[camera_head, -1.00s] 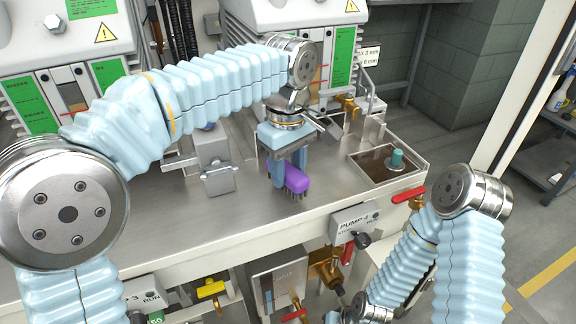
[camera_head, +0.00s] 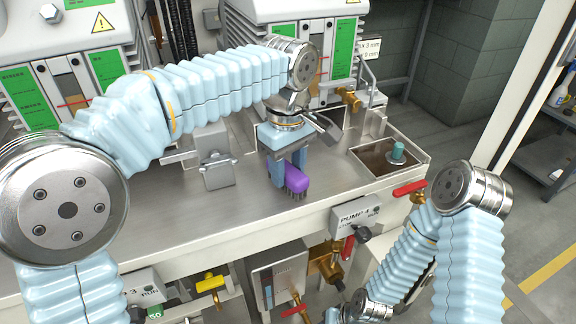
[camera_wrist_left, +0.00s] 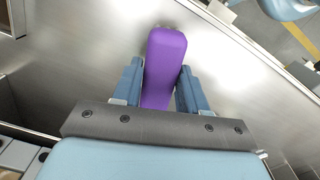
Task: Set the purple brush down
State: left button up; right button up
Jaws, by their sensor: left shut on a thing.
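The purple brush (camera_head: 296,179) is in my left gripper (camera_head: 287,172), with its dark bristles pointing down at the steel worktop (camera_head: 245,212). The bristles look at or just above the worktop; I cannot tell whether they touch. In the left wrist view the brush (camera_wrist_left: 164,65) lies between the two blue-grey fingers of my left gripper (camera_wrist_left: 160,85), which are closed on its sides. My right arm comes in at the lower right, and its gripper is not clearly seen.
A recessed tray (camera_head: 372,158) with a teal-topped knob (camera_head: 397,152) is to the right of the brush. A metal bracket (camera_head: 214,160) stands to the left. The front edge carries a PUMP 4 label (camera_head: 357,213) and a red-handled valve (camera_head: 409,188). Bare worktop lies left of the brush.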

pick_arm(q)
jog(key=o, duration=1)
notch_tip(320, 180, up, 14)
jog(key=p, duration=0.3)
jog(key=shift+f+p, duration=0.15)
jog(key=shift+p, duration=0.2)
grip_shut()
dwell(0.8)
